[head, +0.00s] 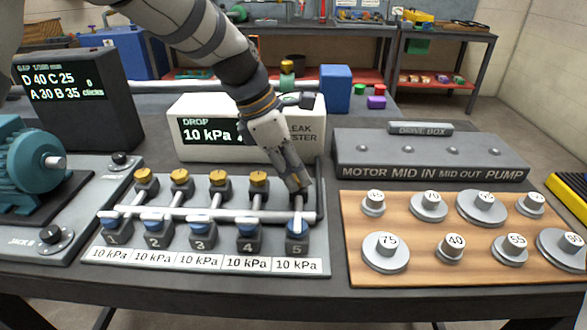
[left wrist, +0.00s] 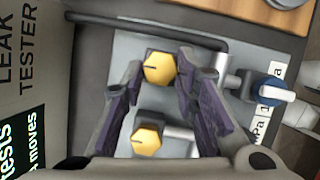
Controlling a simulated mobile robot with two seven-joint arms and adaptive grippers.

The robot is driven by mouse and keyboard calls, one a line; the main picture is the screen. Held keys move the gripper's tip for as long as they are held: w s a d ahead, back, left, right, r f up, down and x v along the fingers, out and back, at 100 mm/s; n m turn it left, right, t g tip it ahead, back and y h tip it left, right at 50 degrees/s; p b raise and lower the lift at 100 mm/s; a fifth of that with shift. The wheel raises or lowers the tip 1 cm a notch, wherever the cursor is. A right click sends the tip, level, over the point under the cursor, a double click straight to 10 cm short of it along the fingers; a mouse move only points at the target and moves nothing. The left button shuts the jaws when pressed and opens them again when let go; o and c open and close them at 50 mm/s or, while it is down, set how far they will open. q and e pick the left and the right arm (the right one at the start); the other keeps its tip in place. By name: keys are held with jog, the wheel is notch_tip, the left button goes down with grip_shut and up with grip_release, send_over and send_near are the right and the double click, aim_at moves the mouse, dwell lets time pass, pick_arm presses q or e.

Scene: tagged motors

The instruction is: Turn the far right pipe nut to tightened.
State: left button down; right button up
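The far right pipe nut (left wrist: 159,68) is a yellow hexagonal cap with a dark line on its top. It lies between the fingertips of my left gripper (left wrist: 160,70) in the left wrist view, with a narrow gap to the fingers. In the head view my left gripper (head: 297,187) comes down over the right end of the pipe board (head: 325,266) and hides this nut. The neighbouring nut (left wrist: 147,138) sits lower between the fingers in the wrist view and shows in the head view (head: 259,179). My right gripper is out of view.
A blue-handled valve (head: 297,228) numbered 5 stands in front of the gripper. The leak tester (head: 215,155) stands close behind it, reading 10 kPa. A wooden board (head: 360,275) with several weights lies to the right, with the drive box (head: 430,155) behind.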

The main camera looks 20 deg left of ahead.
pick_arm(q)
jog(key=shift+m, duration=0.3)
jog(key=m+g, duration=0.1)
jog(key=m, duration=0.2)
jog(key=shift+w+f+m+g, duration=0.15)
jog(key=shift+w+m+g, duration=0.05)
jog(key=shift+m+g, duration=0.2)
jog(key=m, duration=0.1)
jog(key=m+g+b, duration=0.1)
jog(key=m, duration=0.1)
jog(key=shift+w+f+m, duration=0.1)
jog(key=shift+w+m, duration=0.1)
jog(key=shift+m, duration=0.1)
jog(key=m+g+b, duration=0.1)
jog(key=m, duration=0.1)
jog(key=m+g+b, duration=0.1)
jog(key=m, duration=0.2)
jog(key=shift+w+f+b, duration=0.1)
jog(key=shift+w+b, duration=0.1)
jog(key=shift+b, duration=0.1)
jog(key=shift+w+d+r+m+g+y+b, duration=0.15)
jog(key=shift+m+g+y+b, duration=0.3)
jog(key=shift+m, duration=0.75)
jog(key=shift+s+d+r+m+g+y+b, duration=0.1)
jog(key=shift+m+g+y+b, duration=0.3)
jog(key=shift+m, duration=0.8)
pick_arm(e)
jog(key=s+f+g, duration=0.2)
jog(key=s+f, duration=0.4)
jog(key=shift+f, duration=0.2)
